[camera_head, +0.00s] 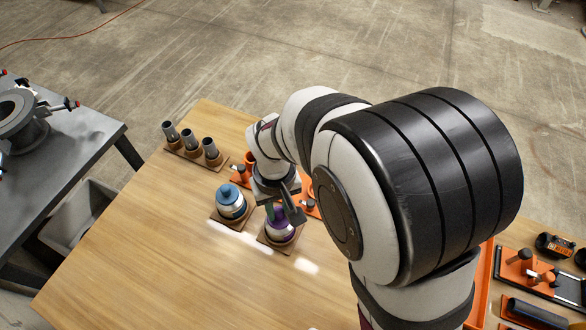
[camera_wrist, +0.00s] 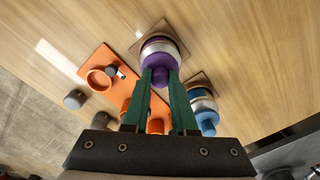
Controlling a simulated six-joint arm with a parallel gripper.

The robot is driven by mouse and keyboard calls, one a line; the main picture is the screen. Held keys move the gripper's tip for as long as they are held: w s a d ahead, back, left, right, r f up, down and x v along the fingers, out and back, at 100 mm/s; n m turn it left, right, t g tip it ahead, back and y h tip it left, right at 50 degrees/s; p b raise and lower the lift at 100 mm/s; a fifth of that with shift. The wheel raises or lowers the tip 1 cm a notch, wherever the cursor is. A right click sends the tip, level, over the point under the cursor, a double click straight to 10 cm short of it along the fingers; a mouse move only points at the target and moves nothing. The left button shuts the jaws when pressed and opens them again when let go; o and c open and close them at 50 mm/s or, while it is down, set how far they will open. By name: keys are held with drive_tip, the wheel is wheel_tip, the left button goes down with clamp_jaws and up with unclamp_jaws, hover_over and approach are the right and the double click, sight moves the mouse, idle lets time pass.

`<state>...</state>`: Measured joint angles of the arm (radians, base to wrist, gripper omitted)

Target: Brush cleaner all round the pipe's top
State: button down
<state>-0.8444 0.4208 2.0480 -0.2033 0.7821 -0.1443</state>
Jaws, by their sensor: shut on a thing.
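A can with a purple cap (camera_head: 277,216) and a white-and-purple body stands on a square wooden base on the table. My gripper (camera_head: 285,209) points down at it, and its fingers are shut on the purple cap. In the wrist view the green fingers (camera_wrist: 161,80) reach either side of the purple cap (camera_wrist: 160,76). A similar can with a blue cap (camera_head: 230,194) stands to its left on its own base. No label tells me which holds the cleaner. Several grey pipe pieces (camera_head: 190,140) stand upright in a wooden holder at the back left. No brush is visible.
Orange plates (camera_wrist: 98,60) with orange fittings lie close to the purple-capped can, partly hidden by my arm. A grey bench (camera_head: 70,150) with a flanged metal part (camera_head: 22,125) is at the left. An orange-edged tray area with tools (camera_head: 530,270) is at the right. The table's front left is clear.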

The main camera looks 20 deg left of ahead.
drive_tip(key=shift+r, duration=4.1)
wheel_tip(320, 180, up, 2)
drive_tip(key=w+a, duration=0.9)
drive_tip(key=w, duration=0.4)
drive_tip(key=shift+w+d+f, duration=0.1)
drive_tip(key=shift+d+f, duration=0.1)
drive_tip(key=shift+f, duration=0.65)
drive_tip(key=shift+w+d+f, duration=0.1)
drive_tip(key=shift+d+f, duration=0.1)
drive_tip(key=shift+f, duration=0.6)
drive_tip(key=shift+d+f, duration=0.2)
drive_tip(key=shift+f, duration=0.65)
